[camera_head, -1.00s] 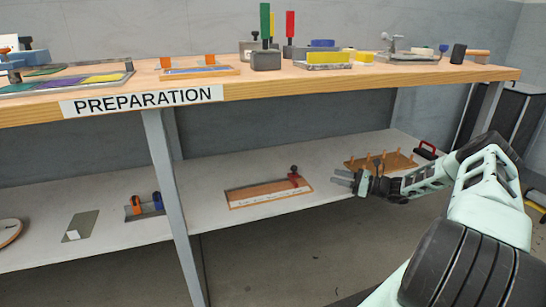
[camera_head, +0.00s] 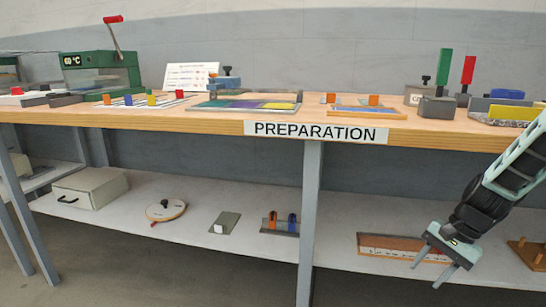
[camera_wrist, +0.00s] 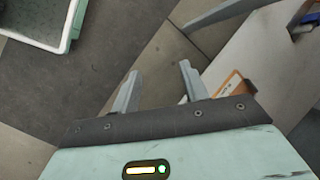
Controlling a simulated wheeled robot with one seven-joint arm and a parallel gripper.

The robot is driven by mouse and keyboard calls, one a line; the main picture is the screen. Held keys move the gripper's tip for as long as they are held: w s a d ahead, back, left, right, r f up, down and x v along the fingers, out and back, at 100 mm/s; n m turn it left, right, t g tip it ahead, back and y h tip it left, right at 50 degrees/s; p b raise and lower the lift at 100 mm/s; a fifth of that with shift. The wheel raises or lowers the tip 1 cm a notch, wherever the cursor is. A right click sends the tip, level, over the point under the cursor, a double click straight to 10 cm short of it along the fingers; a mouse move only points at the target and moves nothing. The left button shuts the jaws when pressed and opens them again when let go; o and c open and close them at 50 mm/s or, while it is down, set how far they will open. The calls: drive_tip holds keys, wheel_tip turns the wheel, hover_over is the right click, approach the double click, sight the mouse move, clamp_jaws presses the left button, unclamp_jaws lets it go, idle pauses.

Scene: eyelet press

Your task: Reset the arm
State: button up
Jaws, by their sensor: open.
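My gripper (camera_head: 435,274) hangs at the right in the head view, pointing down in front of the lower shelf. Its two fingers are apart with nothing between them. In the wrist view my gripper (camera_wrist: 157,88) also shows both fingers spread, with bare floor between and beyond them. My arm comes in from the right edge of the head view, in front of the bench.
The wooden bench top (camera_head: 215,120) carries a green press (camera_head: 100,72), trays and blocks. The lower shelf (camera_head: 340,253) holds a white box (camera_head: 92,188), a round board (camera_head: 165,210) and an orange-framed board (camera_head: 385,245) behind my gripper. The floor in front is clear.

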drive_tip(key=s+a+r+n+t+h, duration=0.2)
drive_tip(key=s+a+r+n+h, duration=0.3)
drive_tip(key=s+a+r+n, duration=0.35)
drive_tip(key=s+a+r+n+g+y, duration=0.1)
drive_tip(key=s+a+r+n+g, duration=0.15)
drive_tip(key=s+a+n, duration=1.1)
drive_tip(key=s+a+r+m+p, duration=0.1)
drive_tip(key=r+m+p, duration=0.1)
drive_tip(key=r+p, duration=1.4)
drive_tip(key=s+a+r+m+p, duration=0.1)
drive_tip(key=a+r+m+p, duration=0.1)
drive_tip(key=r+p, duration=1.4)
drive_tip(key=shift+r, duration=0.2)
